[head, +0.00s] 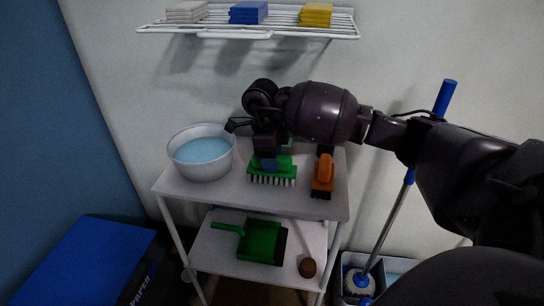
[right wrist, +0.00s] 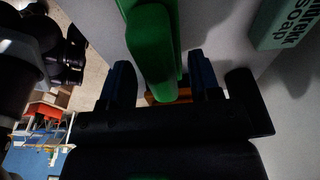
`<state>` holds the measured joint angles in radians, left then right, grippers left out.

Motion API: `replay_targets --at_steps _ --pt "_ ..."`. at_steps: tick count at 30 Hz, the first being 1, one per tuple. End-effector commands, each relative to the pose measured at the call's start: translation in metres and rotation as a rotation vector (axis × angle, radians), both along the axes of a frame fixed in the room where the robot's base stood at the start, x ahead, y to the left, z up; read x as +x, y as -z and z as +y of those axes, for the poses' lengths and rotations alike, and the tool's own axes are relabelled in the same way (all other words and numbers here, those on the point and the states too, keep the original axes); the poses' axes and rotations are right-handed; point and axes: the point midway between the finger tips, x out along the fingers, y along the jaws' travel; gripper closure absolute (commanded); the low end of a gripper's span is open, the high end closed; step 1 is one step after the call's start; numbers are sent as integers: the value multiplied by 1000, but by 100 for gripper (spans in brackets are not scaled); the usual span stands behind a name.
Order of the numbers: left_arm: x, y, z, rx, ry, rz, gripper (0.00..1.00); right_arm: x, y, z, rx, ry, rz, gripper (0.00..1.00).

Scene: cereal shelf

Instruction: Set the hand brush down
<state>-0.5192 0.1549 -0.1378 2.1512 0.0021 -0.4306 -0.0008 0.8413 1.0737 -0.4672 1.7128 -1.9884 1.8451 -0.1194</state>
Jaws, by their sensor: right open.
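The green hand brush (head: 274,176) with pale bristles is on the white top shelf of the cart (head: 225,200), bristles facing the front. My right gripper (head: 268,162) is right at the brush, from above and behind. In the right wrist view, the green brush (right wrist: 152,45) reaches between the two blue-tipped fingers of the gripper (right wrist: 163,85), which stand apart with gaps beside it. The gripper is open. My left gripper is not in view.
An orange brush (head: 322,174) stands just right of the green one. A grey basin of blue water (head: 201,152) is at left. A green dustpan (head: 262,241) and a brown round object (head: 307,267) are on the lower shelf. A soap box (right wrist: 285,25) is close by.

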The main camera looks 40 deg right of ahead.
Motion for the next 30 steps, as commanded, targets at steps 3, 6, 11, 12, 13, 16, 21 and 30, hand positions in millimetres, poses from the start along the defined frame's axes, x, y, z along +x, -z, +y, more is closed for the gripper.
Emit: replay_targets --at_steps 3,6,11,12,13,16,21,30 --pt "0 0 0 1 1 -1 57 0 -1 0 1 0 -1 43" --pt "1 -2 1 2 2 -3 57 1 -8 0 0 0 -3 43" --pt "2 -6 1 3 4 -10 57 4 -32 2 0 -1 -6 43" --pt "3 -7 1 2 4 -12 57 5 -39 3 -1 -1 -7 43" --pt "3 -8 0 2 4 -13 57 5 -44 4 -1 -1 -7 43" --pt "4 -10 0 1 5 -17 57 6 -58 5 -2 -1 -5 43" --pt "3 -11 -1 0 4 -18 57 8 -73 7 0 1 -3 43" --pt "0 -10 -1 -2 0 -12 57 9 -77 7 0 0 1 43"
